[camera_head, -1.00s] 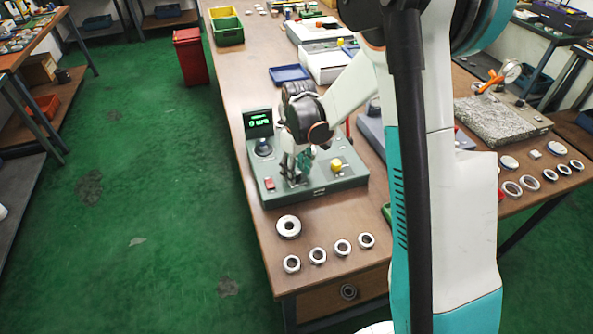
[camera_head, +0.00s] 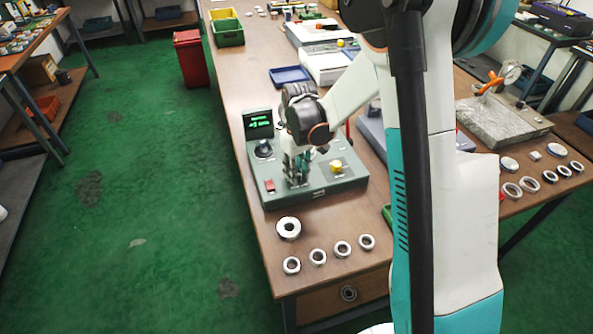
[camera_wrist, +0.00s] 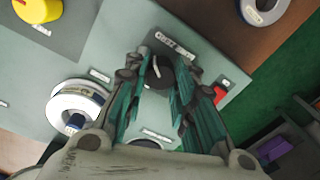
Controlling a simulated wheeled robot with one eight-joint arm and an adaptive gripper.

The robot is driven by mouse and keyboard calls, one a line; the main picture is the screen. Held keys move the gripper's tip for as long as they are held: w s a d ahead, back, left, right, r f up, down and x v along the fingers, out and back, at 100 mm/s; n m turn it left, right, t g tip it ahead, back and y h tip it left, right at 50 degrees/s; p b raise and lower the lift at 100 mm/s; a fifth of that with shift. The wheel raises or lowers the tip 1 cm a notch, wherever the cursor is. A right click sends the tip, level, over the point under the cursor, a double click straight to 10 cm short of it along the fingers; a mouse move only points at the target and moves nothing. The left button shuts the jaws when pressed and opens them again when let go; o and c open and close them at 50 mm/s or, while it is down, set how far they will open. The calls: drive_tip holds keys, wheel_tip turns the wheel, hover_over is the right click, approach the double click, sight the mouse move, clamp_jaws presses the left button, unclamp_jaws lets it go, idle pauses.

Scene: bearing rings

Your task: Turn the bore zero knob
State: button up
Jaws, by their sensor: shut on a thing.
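The black knob (camera_wrist: 158,70) with a white pointer line sits on the grey-green gauge box (camera_head: 335,180), below a label whose print is hard to read. My gripper (camera_wrist: 162,82), with teal finger pads, is shut on this knob, one finger on each side. In the head view my gripper (camera_head: 298,178) points down at the box's front part and hides the knob. The box's display (camera_head: 258,124) shows lit green characters, too small to read.
A red switch (camera_head: 270,185) and a yellow knob (camera_head: 336,166) flank my gripper on the box. A ring-shaped fixture (camera_wrist: 76,106) is close by in the wrist view. Several metal rings (camera_head: 318,257) lie in front of the box.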

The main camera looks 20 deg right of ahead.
drive_tip(key=m, duration=0.5)
drive_tip(key=shift+m, duration=2.5)
drive_tip(key=shift+s, duration=0.1)
drive_tip(key=o, duration=1.1)
wheel_tip(320, 180, up, 12)
drive_tip(key=shift+d, duration=0.15)
